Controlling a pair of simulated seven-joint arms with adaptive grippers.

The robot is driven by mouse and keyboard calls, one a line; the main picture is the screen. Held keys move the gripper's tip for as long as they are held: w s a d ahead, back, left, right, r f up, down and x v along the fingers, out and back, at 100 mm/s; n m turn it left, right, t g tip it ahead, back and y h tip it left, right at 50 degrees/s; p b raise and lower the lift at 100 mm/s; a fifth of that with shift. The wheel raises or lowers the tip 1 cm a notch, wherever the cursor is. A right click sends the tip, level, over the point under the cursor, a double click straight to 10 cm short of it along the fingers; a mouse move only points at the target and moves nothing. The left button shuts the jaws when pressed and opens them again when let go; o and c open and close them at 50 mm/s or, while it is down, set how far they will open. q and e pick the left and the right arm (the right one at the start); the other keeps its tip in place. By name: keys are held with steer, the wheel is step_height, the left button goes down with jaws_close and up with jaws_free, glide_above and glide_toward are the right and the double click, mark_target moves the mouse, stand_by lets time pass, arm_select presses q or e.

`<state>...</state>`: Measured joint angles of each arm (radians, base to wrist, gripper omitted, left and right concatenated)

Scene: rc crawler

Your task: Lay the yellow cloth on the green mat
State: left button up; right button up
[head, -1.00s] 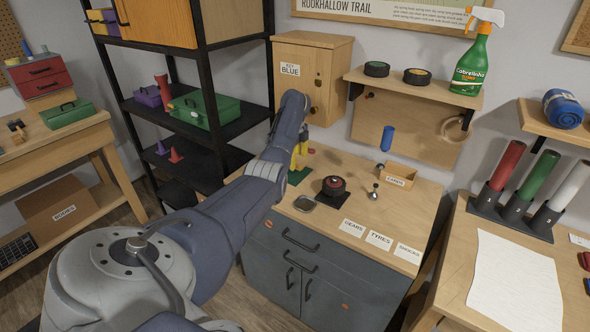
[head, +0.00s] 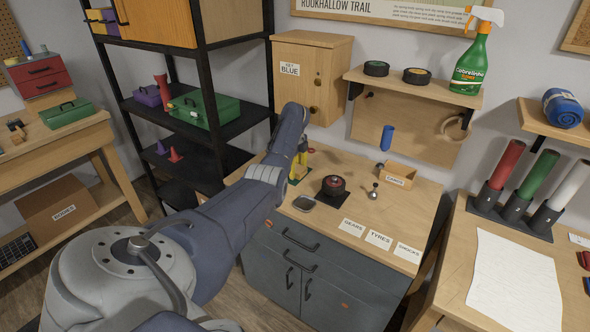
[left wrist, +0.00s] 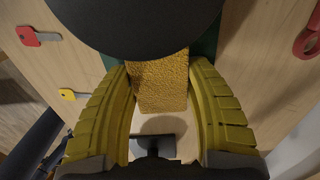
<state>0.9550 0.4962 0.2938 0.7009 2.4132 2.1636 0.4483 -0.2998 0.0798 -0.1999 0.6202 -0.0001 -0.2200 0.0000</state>
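The yellow cloth (left wrist: 160,82), rough and folded into a block, fills the gap between the yellow fingers of my left gripper (left wrist: 160,70) in the left wrist view. Both fingertips appear to press its sides. The green mat (left wrist: 206,44) shows behind the cloth on both sides, under it. In the head view the left gripper (head: 302,146) is at the back left of the cabinet top, above the mat (head: 293,181), which the cloth (head: 299,170) and arm largely hide. I cannot tell whether the cloth touches the mat. My right gripper is not in view.
A red key (left wrist: 36,36) and a yellow key (left wrist: 74,94) lie left in the wrist view. A wooden cabinet (head: 310,75) stands behind.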

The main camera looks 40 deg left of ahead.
arm_select(q)
steer(key=o, duration=0.4)
steer(key=shift+c, duration=0.2)
step_height(320, 180, up, 12)
steer(key=shift+r, duration=0.15)
stand_by(0.3)
